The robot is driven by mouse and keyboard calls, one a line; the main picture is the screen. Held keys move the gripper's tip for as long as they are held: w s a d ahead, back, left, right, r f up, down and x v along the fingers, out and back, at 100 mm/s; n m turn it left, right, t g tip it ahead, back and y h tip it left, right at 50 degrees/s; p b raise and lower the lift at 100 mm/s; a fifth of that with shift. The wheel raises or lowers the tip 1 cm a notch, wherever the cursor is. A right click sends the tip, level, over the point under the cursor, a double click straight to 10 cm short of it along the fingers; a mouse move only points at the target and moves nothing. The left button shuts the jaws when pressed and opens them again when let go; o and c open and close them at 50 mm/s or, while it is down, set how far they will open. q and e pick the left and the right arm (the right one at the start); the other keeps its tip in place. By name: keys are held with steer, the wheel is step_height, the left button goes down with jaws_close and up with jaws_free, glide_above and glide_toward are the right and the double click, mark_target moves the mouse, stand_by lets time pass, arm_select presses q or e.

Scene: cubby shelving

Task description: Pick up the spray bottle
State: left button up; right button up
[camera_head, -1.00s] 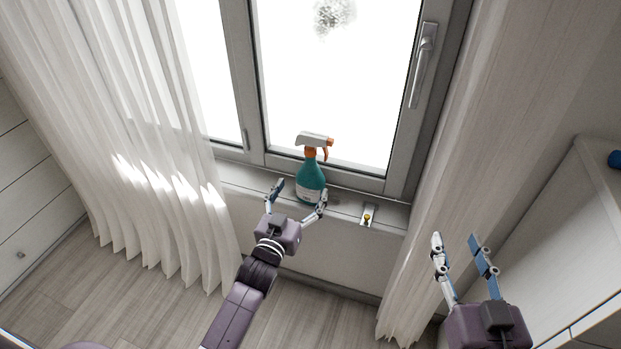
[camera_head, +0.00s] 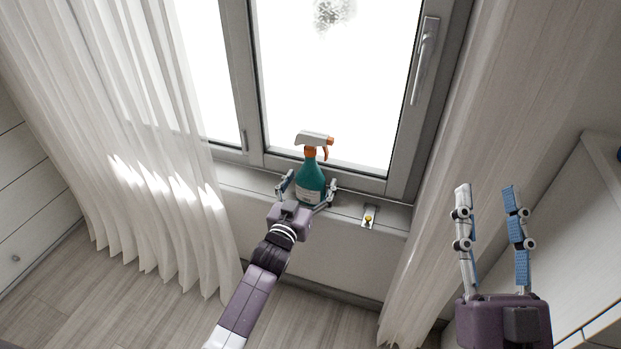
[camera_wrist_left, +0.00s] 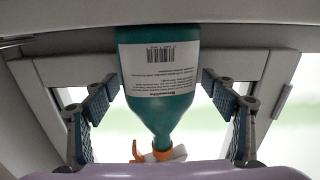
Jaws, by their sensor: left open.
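The spray bottle (camera_head: 311,178) is teal with a white label and a white and orange trigger head. It stands upright on the window sill. My left gripper (camera_head: 308,188) is open with its fingers on either side of the bottle's body. In the left wrist view the bottle (camera_wrist_left: 158,88) lies between the two blue finger pads, with a gap on each side; this view appears upside down. My right gripper (camera_head: 488,190) is open and empty, well to the right of the bottle, in front of the curtain and cabinet.
The window sill (camera_head: 346,208) carries a small item with a yellow part (camera_head: 369,217) to the right of the bottle. The closed window is behind the bottle. Curtains hang at the left (camera_head: 120,150) and right (camera_head: 450,170). A white cabinet (camera_head: 570,220) stands at the right.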

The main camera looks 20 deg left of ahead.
arm_select(q)
steer(key=shift+c, duration=0.2)
steer(key=c, duration=1.8)
steer(key=shift+o, duration=0.2)
steer(key=shift+r, duration=0.1)
steer(key=shift+r, duration=0.2)
